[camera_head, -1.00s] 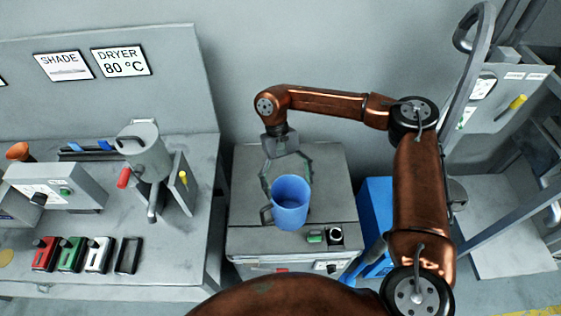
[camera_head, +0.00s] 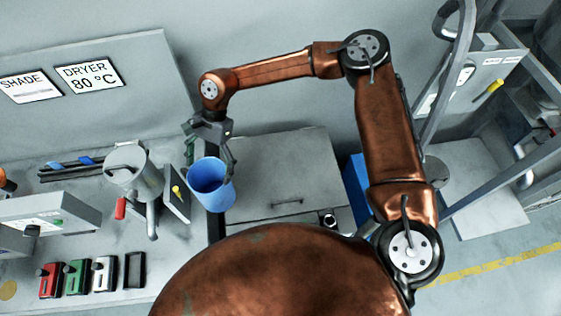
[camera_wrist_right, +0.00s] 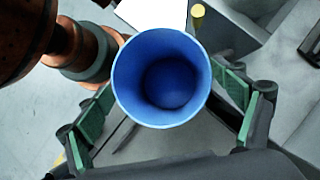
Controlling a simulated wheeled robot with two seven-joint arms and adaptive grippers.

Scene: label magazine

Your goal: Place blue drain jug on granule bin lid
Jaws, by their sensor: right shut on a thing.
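The blue drain jug (camera_head: 212,186) is upright and open at the top, and looks empty. My right gripper (camera_head: 209,152) is shut on it, one finger on either side. In the right wrist view the jug (camera_wrist_right: 161,78) sits between the green-padded fingers (camera_wrist_right: 168,112). The jug appears over the gap between the bench and the grey granule bin; its height is hard to tell. The bin's flat lid (camera_head: 285,165), with a small handle at its front, is to the right of the jug and bare. My left gripper is not in view.
The bench (camera_head: 185,262) at left holds a grey hopper (camera_head: 128,172) with a yellow-knobbed plate (camera_head: 177,193) close to the jug. Several coloured label holders (camera_head: 77,276) stand at its front. A blue box (camera_head: 357,185) is right of the bin.

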